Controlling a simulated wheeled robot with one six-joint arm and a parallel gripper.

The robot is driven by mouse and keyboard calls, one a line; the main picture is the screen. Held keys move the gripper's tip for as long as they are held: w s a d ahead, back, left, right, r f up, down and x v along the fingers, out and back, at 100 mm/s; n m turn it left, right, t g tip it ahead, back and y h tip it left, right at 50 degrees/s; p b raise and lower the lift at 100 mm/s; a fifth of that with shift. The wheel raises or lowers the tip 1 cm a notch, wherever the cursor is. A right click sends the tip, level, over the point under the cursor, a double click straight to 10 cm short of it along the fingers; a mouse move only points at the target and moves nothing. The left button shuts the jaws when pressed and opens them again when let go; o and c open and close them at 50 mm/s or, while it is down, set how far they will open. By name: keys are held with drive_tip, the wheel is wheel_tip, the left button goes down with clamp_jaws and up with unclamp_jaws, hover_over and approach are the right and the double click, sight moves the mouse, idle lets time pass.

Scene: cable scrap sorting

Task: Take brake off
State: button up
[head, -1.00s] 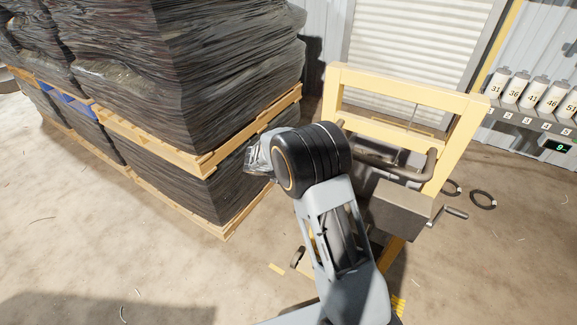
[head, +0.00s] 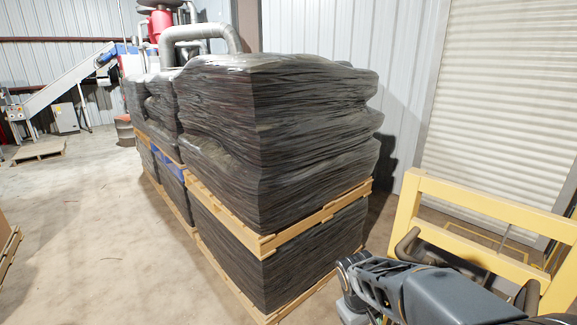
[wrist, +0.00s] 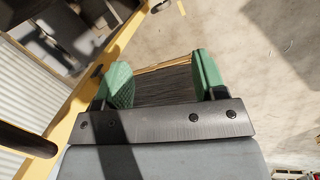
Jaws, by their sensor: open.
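My gripper (wrist: 160,62) shows in the wrist view with two green-padded fingers spread apart and nothing between them. The yellow frame (head: 487,208) of a cart stands at the right of the head view, with a dark curved handle (head: 408,243) on it. In the wrist view the yellow frame (wrist: 82,98) runs along the left, beside my gripper and apart from its fingers. A dark handle (wrist: 27,140) lies at the left edge there. A small part (wrist: 158,6) sits at the top edge. I cannot tell which part is the brake. My arm hides the cart's lower portion.
Wrapped dark bales (head: 275,140) stand stacked on wooden pallets (head: 305,226) left of the cart. A roller door (head: 487,110) is behind the cart. A conveyor (head: 70,85) stands at the far left. The concrete floor (head: 90,220) at left is mostly clear.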

drive_tip(key=s+r+m+t+y, duration=0.2)
drive_tip(key=s+r+m+t, duration=0.1)
drive_tip(key=s+r, duration=0.4)
drive_tip(key=shift+s+a+r+m+t, duration=0.2)
drive_tip(key=shift+a+r+m+t, duration=0.2)
drive_tip(key=shift+r+m, duration=0.35)
drive_tip(key=shift+f, duration=0.1)
idle(0.8)
